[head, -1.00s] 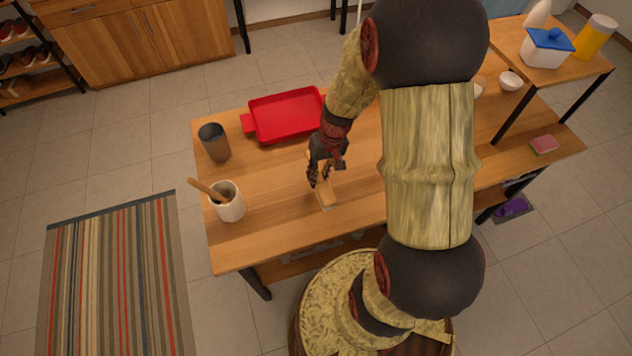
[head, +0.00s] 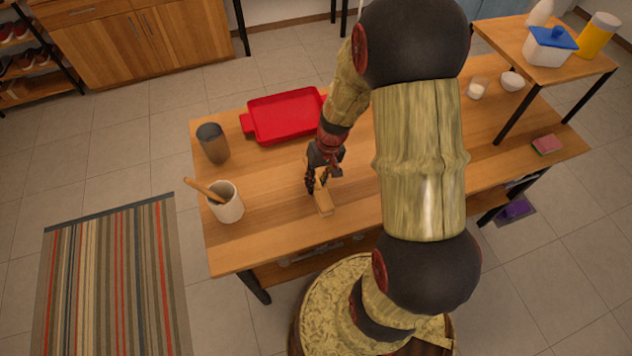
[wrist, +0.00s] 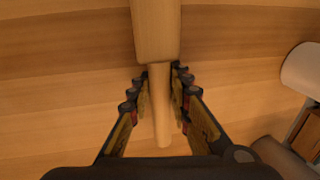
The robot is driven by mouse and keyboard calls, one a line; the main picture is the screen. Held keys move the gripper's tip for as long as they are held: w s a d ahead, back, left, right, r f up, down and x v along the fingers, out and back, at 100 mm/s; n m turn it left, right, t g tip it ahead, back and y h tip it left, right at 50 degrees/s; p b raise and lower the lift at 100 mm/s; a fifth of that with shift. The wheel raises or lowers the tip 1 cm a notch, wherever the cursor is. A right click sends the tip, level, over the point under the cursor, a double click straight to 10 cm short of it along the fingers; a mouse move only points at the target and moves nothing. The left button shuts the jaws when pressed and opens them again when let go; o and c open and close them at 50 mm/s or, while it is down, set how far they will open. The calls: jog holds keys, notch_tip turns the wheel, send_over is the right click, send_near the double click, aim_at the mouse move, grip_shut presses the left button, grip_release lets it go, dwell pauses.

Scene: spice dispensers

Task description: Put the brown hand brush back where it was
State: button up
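The brown hand brush (head: 325,204) is at the table's front middle, just below my gripper (head: 318,187) in the head view. In the wrist view the wide wooden block of the brush (wrist: 155,30) is at the top, and its narrow handle (wrist: 160,110) runs down between the fingers. My gripper (wrist: 160,80) has a finger close against each side of the handle and looks shut on it. The brush's underside is hidden. How far it is above the table is hard to tell.
On the wooden table (head: 270,230) are a white crock (head: 228,208) with a wooden utensil, a dark metal cup (head: 212,145) and a red tray (head: 285,117). A small shelf (head: 500,45) and a sponge (head: 547,144) are at the right.

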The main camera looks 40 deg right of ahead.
jog(key=o, duration=0.3)
jog(key=shift+f, duration=0.1)
jog(key=r+p, duration=0.1)
jog(key=r, duration=0.2)
jog(key=d+r+p, duration=0.1)
jog(key=r+p, duration=0.1)
jog(key=r, duration=0.1)
jog(key=shift+w+d+r, duration=0.15)
jog(key=shift+w+r, duration=0.05)
jog(key=shift+r, duration=0.1)
jog(key=s+a+r+n+t, duration=0.1)
jog(key=s+a+r, duration=0.3)
jog(key=r, duration=0.5)
jog(key=s+a+r+n+t+h, duration=0.1)
jog(key=s+a+r, duration=0.3)
jog(key=r, duration=0.6)
jog(key=s+a+r+n+t+h, duration=0.1)
jog(key=s+a+r+t, duration=0.2)
jog(key=r, duration=0.6)
jog(key=shift+s+a+r, duration=0.1)
jog(key=shift+s+a, duration=0.3)
jog(key=shift+a, duration=0.2)
jog(key=shift+s+a+r, duration=0.1)
jog(key=shift+s+a, duration=0.3)
jog(key=shift+a, duration=0.15)
jog(key=shift+o, duration=0.5)
